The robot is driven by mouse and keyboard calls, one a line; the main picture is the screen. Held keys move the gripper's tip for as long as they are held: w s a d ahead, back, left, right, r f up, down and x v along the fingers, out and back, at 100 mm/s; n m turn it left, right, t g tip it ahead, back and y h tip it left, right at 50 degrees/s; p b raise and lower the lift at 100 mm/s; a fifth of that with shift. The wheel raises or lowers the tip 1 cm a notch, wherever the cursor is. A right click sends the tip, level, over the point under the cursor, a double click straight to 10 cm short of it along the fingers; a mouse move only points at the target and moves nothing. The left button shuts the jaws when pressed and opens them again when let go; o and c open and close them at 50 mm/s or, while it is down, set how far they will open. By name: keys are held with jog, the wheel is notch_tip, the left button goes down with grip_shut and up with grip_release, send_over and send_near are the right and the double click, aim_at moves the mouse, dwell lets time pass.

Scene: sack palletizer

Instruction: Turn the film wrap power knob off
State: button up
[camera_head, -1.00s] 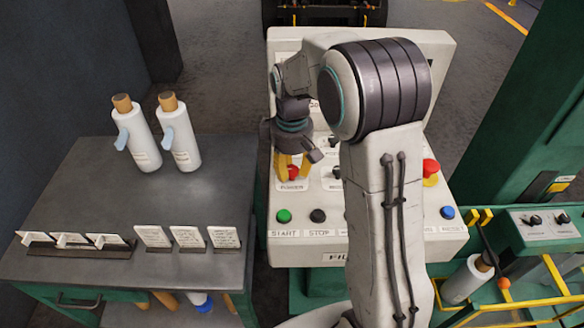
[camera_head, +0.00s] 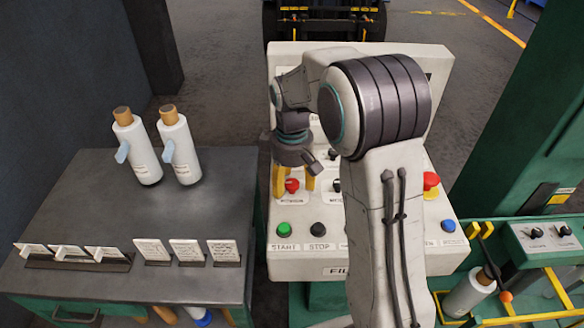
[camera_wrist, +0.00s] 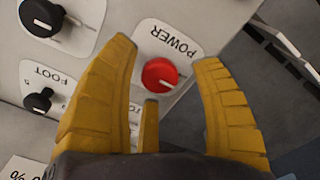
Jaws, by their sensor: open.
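The red power knob (camera_head: 292,185) is on the left of the film wrap panel (camera_head: 296,244), above the green start button. In the wrist view the red knob (camera_wrist: 159,74) sits on a white plate labelled POWER. My gripper (camera_head: 294,191) is open over it. In the wrist view my yellow fingers (camera_wrist: 168,75) stand apart on either side of the knob, with a third finger below it. I see no contact with the knob.
Black knobs (camera_wrist: 42,16) sit beside the power knob. Green start (camera_head: 284,228) and black stop (camera_head: 319,229) buttons lie in front. A red emergency button (camera_head: 431,181) is at right. A table with white bottles (camera_head: 138,148) stands left.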

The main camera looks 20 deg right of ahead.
notch_tip(320, 180, up, 12)
jog(key=shift+f, duration=0.2)
dwell(0.4)
dwell(0.5)
jog(key=m, duration=0.5)
send_over(292, 182)
jog(key=s, duration=0.3)
notch_tip(292, 182, down, 7)
jog(key=shift+r, duration=0.1)
jog(key=shift+m+t, duration=0.3)
jog(key=shift+t, duration=0.2)
jog(key=s, duration=1.5)
jog(key=shift+s+f, duration=0.15)
jog(key=shift+f, duration=0.15)
jog(key=shift+s+r+t, duration=1.3)
jog(key=shift+s+r, duration=0.45)
jog(key=shift+s, duration=0.2)
